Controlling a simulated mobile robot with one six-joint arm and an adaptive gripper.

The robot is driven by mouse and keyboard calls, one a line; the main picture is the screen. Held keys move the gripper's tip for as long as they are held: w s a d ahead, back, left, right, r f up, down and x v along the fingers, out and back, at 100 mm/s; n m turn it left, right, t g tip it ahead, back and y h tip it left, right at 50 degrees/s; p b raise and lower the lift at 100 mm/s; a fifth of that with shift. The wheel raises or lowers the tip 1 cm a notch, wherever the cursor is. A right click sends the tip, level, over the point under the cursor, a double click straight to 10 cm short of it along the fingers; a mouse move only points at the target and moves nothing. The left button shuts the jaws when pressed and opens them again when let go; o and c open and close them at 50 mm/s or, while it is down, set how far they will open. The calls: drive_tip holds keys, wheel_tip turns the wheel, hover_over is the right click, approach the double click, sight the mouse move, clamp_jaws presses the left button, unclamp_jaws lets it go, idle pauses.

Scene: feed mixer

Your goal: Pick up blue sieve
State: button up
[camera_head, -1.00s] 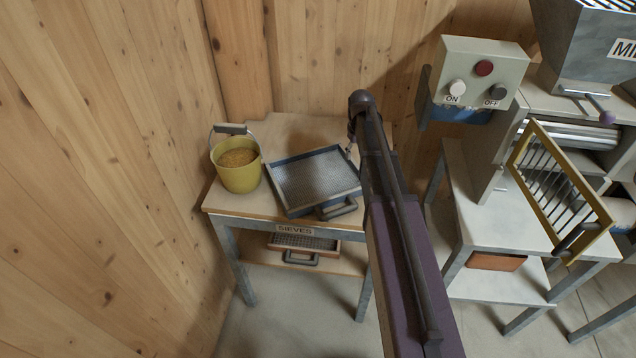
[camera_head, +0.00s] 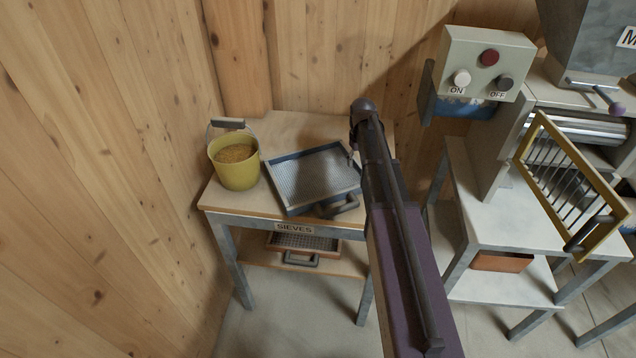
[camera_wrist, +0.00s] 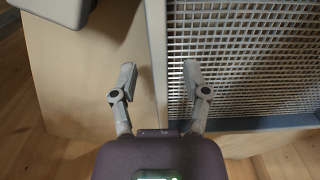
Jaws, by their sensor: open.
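The blue sieve (camera_head: 316,176), a square tray with a blue rim, grey mesh and a dark handle at its front, lies on the wooden table (camera_head: 222,200). My arm hides part of its right side in the head view. In the wrist view its mesh (camera_wrist: 245,65) fills the right side. My gripper (camera_wrist: 160,84) is open and empty. One finger is over the mesh and the other over the tabletop, with the sieve's rim (camera_wrist: 156,45) running between them. I cannot tell whether the fingers touch it. In the head view my gripper is mostly hidden behind my arm's end.
A yellow bucket of grain (camera_head: 235,165) stands left of the sieve. Another sieve, with a reddish frame (camera_head: 303,243), is on the lower shelf under the "SIEVES" label. Wooden walls close off the left and back. A control box (camera_head: 482,65) and a yellow-framed grille (camera_head: 570,185) stand right.

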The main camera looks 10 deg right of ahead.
drive_tip(key=shift+f, duration=0.45)
idle(0.3)
clamp_jaws()
